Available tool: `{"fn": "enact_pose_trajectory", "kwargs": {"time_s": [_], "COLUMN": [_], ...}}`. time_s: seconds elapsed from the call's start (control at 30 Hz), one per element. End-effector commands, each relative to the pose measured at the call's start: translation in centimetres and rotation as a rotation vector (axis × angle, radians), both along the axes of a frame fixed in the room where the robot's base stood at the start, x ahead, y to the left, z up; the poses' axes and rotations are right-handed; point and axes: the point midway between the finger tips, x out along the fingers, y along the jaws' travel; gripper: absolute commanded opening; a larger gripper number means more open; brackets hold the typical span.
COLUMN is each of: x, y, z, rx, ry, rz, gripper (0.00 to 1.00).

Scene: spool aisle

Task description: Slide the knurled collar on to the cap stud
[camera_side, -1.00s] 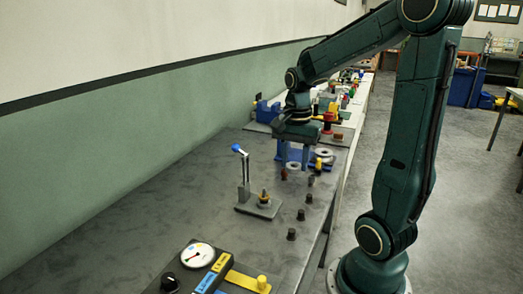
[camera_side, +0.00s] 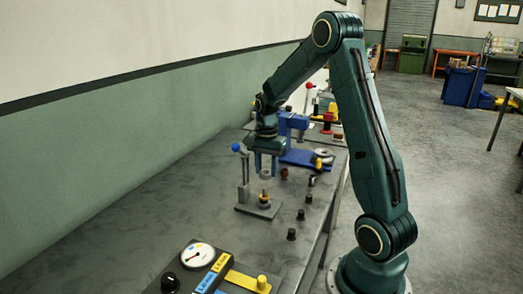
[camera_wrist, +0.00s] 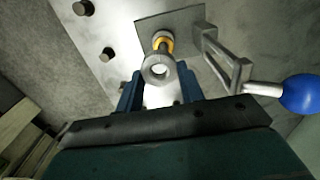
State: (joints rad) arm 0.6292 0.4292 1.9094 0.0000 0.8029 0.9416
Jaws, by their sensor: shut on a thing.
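The knurled collar (camera_wrist: 158,70) is a grey ring with a round hole, between the blue fingers of my gripper (camera_wrist: 160,90) in the wrist view. In the side view the collar (camera_side: 266,173) shows between the fingertips. My gripper (camera_side: 266,166) points down and is shut on it. The cap stud (camera_side: 264,197) stands upright on a grey base plate (camera_side: 246,208), with a yellow-brass part around it. The collar hangs above the stud, apart from it in the side view. In the wrist view the collar partly covers the stud (camera_wrist: 160,40); exact alignment is hard to tell.
A grey lever post with a blue ball knob (camera_side: 236,147) rises from the same plate, close to the left of my gripper. Several black knobs (camera_side: 291,234) line the bench's right side. A gauge panel (camera_side: 198,255) is at the front; a blue stand (camera_side: 310,159) is behind.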

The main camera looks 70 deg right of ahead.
Motion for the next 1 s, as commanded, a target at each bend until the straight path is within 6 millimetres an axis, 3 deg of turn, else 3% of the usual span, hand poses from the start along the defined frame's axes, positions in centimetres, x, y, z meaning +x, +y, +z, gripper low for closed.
{"fn": "enact_pose_trajectory", "kwargs": {"time_s": [1.0], "x": [0.7], "y": [-0.5], "z": [-1.6], "rx": [0.001], "ry": [0.001], "rz": [0.000], "gripper": [0.15]}}
